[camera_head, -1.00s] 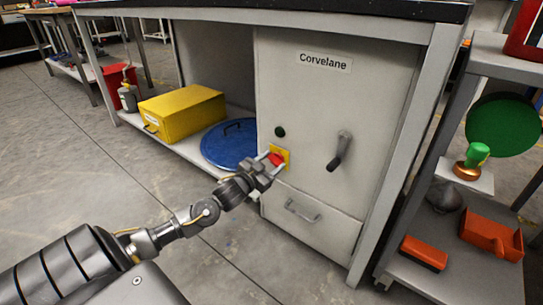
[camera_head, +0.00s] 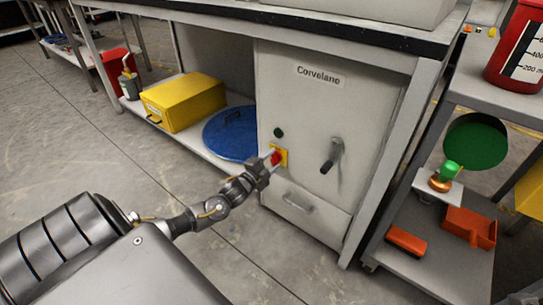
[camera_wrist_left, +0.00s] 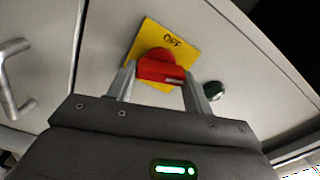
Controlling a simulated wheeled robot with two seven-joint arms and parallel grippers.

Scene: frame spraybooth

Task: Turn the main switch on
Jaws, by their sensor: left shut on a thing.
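The main switch is a red knob (camera_head: 276,157) on a yellow plate (camera_head: 284,154) on the front of the grey Corvelane cabinet (camera_head: 330,115). My left gripper (camera_head: 270,162) is at the knob, its fingers closed on it. In the left wrist view the red knob (camera_wrist_left: 161,71) sits between the two fingertips (camera_wrist_left: 158,77). The yellow plate (camera_wrist_left: 184,47) reads "OFF" there, tilted in the picture. The rest of the plate's lettering is hidden or too small to read. My right gripper is not in view.
A dark green round button (camera_head: 278,132) sits above the switch. A lever handle (camera_head: 331,156) stands out to the right, and a drawer handle (camera_head: 298,203) is below. A yellow box (camera_head: 185,102) and blue lid (camera_head: 230,133) lie on the low shelf at left.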

